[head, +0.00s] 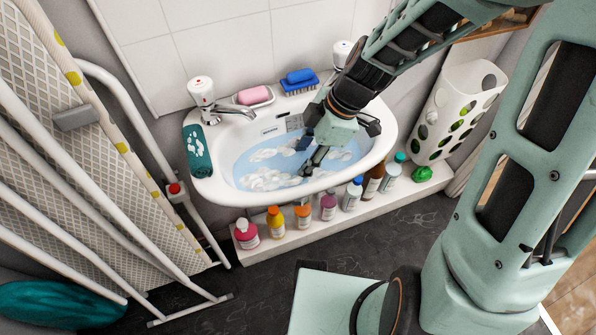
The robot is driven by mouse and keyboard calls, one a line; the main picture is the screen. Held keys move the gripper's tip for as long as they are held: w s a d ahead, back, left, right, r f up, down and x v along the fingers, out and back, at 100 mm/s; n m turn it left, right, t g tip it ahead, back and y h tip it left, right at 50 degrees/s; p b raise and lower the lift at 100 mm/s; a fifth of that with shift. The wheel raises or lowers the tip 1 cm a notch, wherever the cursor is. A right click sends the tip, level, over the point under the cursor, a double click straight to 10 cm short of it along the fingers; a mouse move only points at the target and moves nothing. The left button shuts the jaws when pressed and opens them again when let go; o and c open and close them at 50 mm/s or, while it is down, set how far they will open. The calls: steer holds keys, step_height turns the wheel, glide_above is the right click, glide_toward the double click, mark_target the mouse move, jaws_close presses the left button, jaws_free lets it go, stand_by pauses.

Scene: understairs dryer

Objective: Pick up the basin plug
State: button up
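The white basin (385,150) holds bluish water with patches of white foam (268,178). My gripper (306,166) reaches down into the basin, with its fingertips low at the water near the middle. I cannot make out the basin plug; foam, water or my gripper may hide it. The fingers are dark and small from this angle, and I cannot tell whether they are open, shut or holding something.
Two taps (203,97) (341,50), a pink soap (254,95) and a blue brush (300,85) are at the back rim. A teal cloth (197,151) hangs at left. Several bottles (276,222) line the ledge below. An ironing board (90,130) stands left; a white holder (460,105) hangs right.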

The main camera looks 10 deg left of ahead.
steer(key=shift+a+f, duration=0.2)
steer(key=shift+f, duration=0.25)
steer(key=shift+c, duration=0.2)
jaws_close()
